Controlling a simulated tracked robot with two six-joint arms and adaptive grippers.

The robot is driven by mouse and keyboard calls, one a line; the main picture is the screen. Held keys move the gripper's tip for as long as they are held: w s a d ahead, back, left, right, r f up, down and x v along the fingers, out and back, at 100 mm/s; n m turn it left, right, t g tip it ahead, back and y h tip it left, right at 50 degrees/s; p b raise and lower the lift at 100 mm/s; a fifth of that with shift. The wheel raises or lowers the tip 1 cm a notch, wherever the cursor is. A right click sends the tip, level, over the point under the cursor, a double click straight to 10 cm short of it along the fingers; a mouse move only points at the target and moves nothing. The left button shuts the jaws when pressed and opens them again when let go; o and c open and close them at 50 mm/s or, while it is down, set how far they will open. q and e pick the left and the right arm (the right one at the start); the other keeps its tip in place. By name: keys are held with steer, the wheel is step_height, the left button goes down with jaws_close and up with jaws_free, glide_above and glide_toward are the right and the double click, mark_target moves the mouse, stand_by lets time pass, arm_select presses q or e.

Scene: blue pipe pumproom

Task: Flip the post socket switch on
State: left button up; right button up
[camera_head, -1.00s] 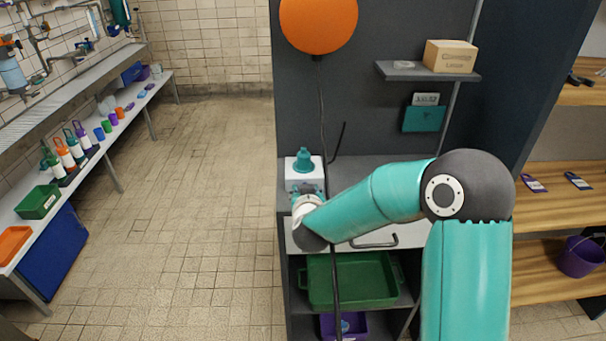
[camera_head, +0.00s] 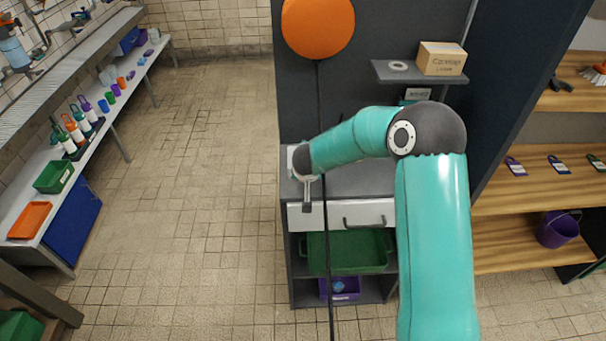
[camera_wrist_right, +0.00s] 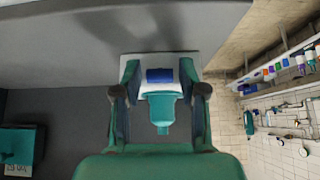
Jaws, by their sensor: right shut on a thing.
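The post socket is a white box (camera_wrist_right: 158,87) on the grey counter (camera_head: 362,180). In the right wrist view it has a dark blue block at its middle, perhaps the switch, and a teal plug-like part (camera_wrist_right: 162,107) in front. My right gripper (camera_wrist_right: 159,74) has one finger on each side of the white box and is shut on it. In the head view only the box's left edge (camera_head: 291,161) shows; my right wrist hides the rest and the fingers. Whether the switch is on or off cannot be told. My left gripper is not in view.
A drawer (camera_head: 370,216) and a green tray (camera_head: 350,251) sit below. A small shelf (camera_head: 420,75) holds a cardboard box (camera_head: 441,59). Open floor lies left.

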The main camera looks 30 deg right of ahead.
steer(key=shift+w+r, duration=0.25)
stand_by(0.4)
steer(key=o, duration=1.1)
steer(key=shift+f+g+y, duration=0.15)
steer(key=shift+g+y, duration=0.15)
steer(key=shift+o, duration=0.2)
steer(key=shift+s, duration=0.1)
steer(key=v, duration=1.2)
steer(key=shift+f, duration=0.1)
